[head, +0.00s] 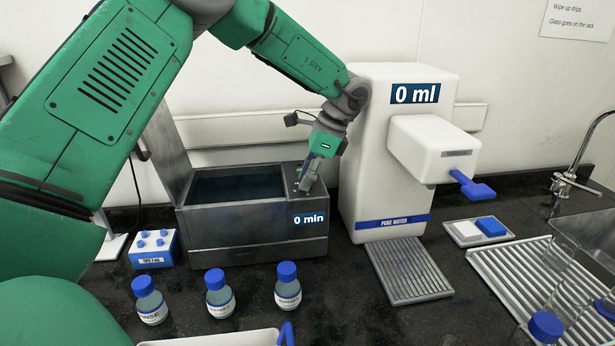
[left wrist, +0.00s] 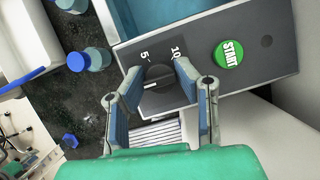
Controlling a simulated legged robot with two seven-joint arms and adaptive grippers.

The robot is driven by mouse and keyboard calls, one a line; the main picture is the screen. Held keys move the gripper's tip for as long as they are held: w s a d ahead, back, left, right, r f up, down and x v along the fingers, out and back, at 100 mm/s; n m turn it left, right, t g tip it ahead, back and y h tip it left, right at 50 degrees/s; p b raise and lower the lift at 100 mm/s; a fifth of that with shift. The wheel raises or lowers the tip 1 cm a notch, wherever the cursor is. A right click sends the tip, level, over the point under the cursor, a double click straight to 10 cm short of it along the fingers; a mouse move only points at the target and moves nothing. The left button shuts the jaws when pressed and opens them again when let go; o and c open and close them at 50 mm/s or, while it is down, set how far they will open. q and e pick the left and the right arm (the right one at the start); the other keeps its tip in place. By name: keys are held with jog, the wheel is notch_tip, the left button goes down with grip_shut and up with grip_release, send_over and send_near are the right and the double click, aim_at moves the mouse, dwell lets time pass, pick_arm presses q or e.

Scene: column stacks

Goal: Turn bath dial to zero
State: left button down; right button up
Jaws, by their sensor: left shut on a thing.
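The metal bath (head: 255,232) stands at the middle of the counter and its display reads "0 min". In the left wrist view, the black bath dial (left wrist: 156,90) sits on the grey panel (left wrist: 262,62) with marks 5 and 10 beside it and a white line on its face. A green START button (left wrist: 229,54) is on the same panel. My left gripper (head: 308,180) is over the bath's right-hand panel; in the left wrist view its two fingers (left wrist: 158,85) are either side of the dial, shut on it. The zero mark is not visible. My right gripper is not in view.
A white pure water dispenser (head: 370,190) reading "0 ml" stands close right of the bath. Several blue-capped bottles (head: 218,297) stand in front. A blue-and-white tube rack (head: 153,250) is at the left. A drip grate (head: 408,272) lies before the dispenser.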

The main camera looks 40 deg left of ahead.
pick_arm(q)
jog(key=shift+w+a+r+n+h, duration=0.15)
jog(key=shift+n+h, duration=0.15)
jog(key=shift+n, duration=0.5)
jog(key=c, duration=1.4)
grip_release()
jog(key=shift+c, duration=0.2)
jog(key=shift+o, duration=1.1)
jog(key=shift+f, duration=0.2)
notch_tip(320, 180, up, 10)
jog(key=shift+f, duration=0.1)
jog(key=shift+a, duration=0.1)
jog(key=shift+f, duration=0.1)
